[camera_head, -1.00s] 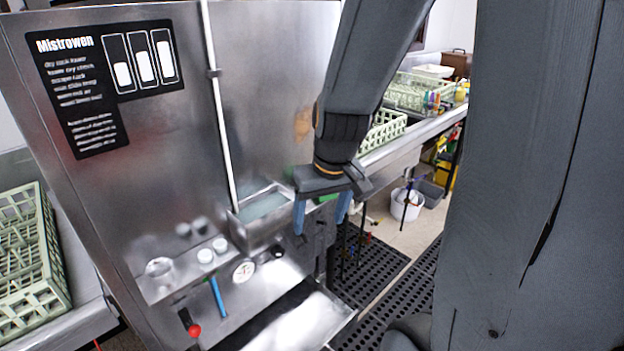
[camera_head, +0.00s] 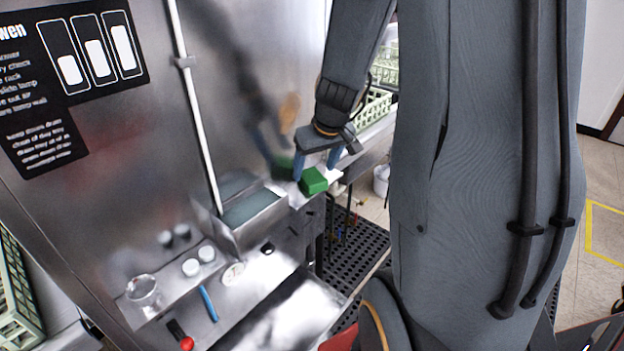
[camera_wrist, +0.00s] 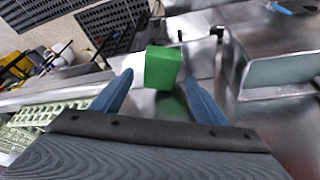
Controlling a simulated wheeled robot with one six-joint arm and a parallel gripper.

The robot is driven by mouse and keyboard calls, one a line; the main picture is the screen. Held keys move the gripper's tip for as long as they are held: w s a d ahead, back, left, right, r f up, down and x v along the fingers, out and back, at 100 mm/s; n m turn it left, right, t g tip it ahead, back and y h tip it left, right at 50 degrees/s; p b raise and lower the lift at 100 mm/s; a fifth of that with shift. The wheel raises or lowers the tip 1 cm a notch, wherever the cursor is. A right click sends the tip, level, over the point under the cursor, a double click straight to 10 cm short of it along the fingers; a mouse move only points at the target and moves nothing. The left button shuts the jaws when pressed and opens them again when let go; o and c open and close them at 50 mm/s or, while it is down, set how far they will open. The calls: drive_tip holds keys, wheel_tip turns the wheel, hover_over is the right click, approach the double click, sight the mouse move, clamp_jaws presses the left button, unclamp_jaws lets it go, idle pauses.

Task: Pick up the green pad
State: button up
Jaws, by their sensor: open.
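The green pad (camera_head: 313,180) is a small green block on a narrow metal ledge beside the metal trough. My gripper (camera_head: 316,174) is open, its two blue fingers pointing down around the pad's place in the head view. In the wrist view the pad (camera_wrist: 163,68) shows just beyond and between the spread fingertips of my gripper (camera_wrist: 156,84), nearer the left one. I see no finger touching it.
A metal trough (camera_head: 252,212) stands just left of the pad. White caps (camera_head: 207,253), a glass jar (camera_head: 143,291), a blue-handled tool (camera_head: 208,303) and a red knob (camera_head: 187,343) are at the lower left. A pale green rack (camera_head: 376,106) lies behind my gripper.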

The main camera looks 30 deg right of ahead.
sight(317, 179)
drive_tip(key=shift+x, duration=1.35)
drive_tip(key=shift+s, duration=0.1)
drive_tip(key=shift+c, duration=0.4)
drive_tip(key=c, duration=1.1)
drive_tip(key=shift+r+b, duration=0.2)
drive_tip(key=shift+b, duration=0.1)
drive_tip(key=shift+s+d+r, duration=0.15)
drive_tip(key=shift+r, duration=0.1)
drive_tip(key=r, duration=0.6)
drive_tip(key=shift+s+d+r+b, duration=0.1)
drive_tip(key=shift+s+d+b, duration=0.05)
drive_tip(key=shift+s+b, duration=0.2)
drive_tip(key=s+d+b, duration=0.1)
drive_tip(key=s+d, duration=0.1)
drive_tip(key=s, duration=0.4)
drive_tip(key=s+d+b, duration=0.2)
drive_tip(key=s, duration=0.3)
drive_tip(key=s+d+b, duration=0.2)
drive_tip(key=s, duration=0.4)
drive_tip(key=shift+s+d, duration=0.15)
drive_tip(key=shift+s, duration=0.25)
